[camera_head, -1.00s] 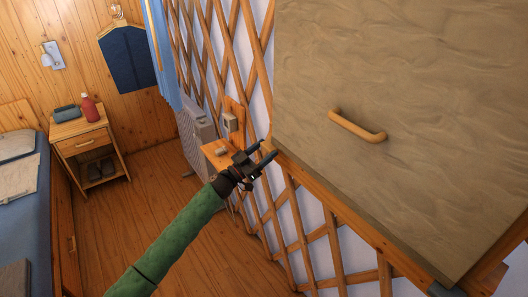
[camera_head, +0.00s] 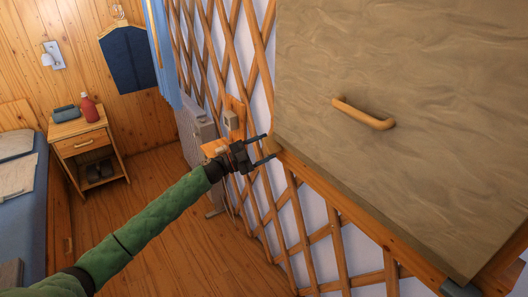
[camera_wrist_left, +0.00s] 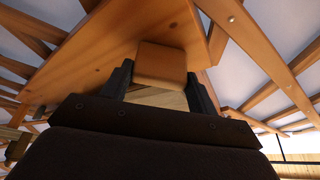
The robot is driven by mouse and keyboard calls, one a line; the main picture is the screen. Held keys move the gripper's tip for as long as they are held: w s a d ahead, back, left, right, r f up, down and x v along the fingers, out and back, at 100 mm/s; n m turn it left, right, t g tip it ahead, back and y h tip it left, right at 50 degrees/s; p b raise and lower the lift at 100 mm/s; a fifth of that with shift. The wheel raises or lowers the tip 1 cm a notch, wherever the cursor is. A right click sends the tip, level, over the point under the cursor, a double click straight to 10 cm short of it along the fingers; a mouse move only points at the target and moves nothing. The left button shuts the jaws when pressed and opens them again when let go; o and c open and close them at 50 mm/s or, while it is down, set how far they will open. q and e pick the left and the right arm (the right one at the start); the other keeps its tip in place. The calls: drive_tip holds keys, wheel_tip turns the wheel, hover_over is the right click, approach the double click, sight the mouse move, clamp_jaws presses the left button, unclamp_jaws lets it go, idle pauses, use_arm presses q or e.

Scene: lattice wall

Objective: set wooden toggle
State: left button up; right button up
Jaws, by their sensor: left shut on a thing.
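The wooden toggle is a small rounded light-wood block, seen in the left wrist view (camera_wrist_left: 162,65) between the two dark fingers, against a wooden board. In the head view the toggle (camera_head: 271,145) is small, at the near left corner of the big grey-brown panel. My left gripper (camera_head: 266,149) reaches it from the left, with one finger on each side of it. The gripper is shut on the toggle. The toggle's far side is hidden. My right gripper is not in view.
The grey-brown panel (camera_head: 420,60) with a wooden handle (camera_head: 362,114) fills the right. A lattice wall (camera_head: 225,60) runs behind and below. A nightstand (camera_head: 88,150) and bed stand left; floor between is open.

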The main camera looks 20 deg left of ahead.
use_arm(q)
drive_tip(key=shift+w+a+f+m+g+y+b, duration=0.2)
drive_tip(key=shift+m+g, duration=0.35)
drive_tip(key=shift+m, duration=1)
drive_tip(key=shift+w+a+r+m+g+y+b, duration=0.15)
drive_tip(key=shift+a+m+g+y+b, duration=0.25)
drive_tip(key=shift+m, duration=1.1)
drive_tip(key=shift+w+a+f+m+g+y+b, duration=0.15)
drive_tip(key=shift+m+g, duration=0.5)
drive_tip(key=shift+m, duration=0.9)
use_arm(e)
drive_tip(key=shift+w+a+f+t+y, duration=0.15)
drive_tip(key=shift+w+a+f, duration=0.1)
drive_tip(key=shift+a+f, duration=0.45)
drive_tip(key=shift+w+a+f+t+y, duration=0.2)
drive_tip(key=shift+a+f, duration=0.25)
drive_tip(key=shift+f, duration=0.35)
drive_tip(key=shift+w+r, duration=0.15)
use_arm(q)
drive_tip(key=o, duration=1)
